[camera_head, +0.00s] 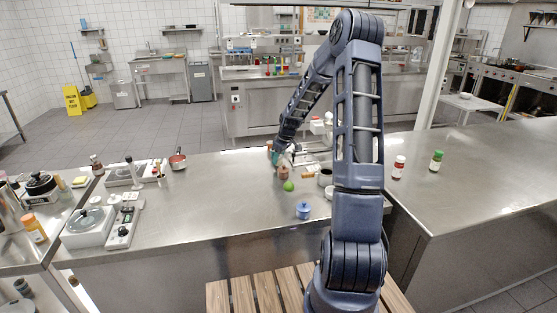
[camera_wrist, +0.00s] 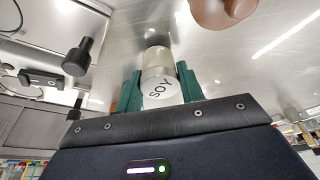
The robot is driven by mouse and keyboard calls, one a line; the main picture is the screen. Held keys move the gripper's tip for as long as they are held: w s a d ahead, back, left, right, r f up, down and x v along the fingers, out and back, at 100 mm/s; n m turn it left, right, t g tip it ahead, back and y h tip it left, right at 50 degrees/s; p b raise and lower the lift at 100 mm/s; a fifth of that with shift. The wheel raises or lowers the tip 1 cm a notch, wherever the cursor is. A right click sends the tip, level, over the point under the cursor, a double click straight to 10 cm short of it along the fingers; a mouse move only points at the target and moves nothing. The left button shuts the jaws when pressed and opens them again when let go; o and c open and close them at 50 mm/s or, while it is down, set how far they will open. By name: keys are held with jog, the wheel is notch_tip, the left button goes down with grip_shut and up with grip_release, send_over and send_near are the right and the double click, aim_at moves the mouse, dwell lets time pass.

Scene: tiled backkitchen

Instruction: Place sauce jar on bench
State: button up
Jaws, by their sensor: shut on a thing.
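My gripper (camera_wrist: 160,88) is shut on a sauce jar (camera_wrist: 160,88). The jar's pale end, marked SOY, faces the wrist camera, and its yellowish body extends beyond the green fingers. The jar's far end is close to the steel bench (camera_wrist: 118,60); I cannot tell whether it touches. In the head view my gripper (camera_head: 275,153) is small, low over the far middle part of the steel bench (camera_head: 225,205). The jar cannot be made out clearly there.
A brown object (camera_head: 283,173), a green lime (camera_head: 289,187) and a blue-lidded pot (camera_head: 303,210) stand near my gripper. Red-labelled (camera_head: 398,168) and green-capped (camera_head: 436,161) jars stand right. The bench's left-middle is clear.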

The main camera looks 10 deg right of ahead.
jog(key=shift+f, duration=0.45)
jog(key=shift+f, duration=0.1)
jog(key=o, duration=1)
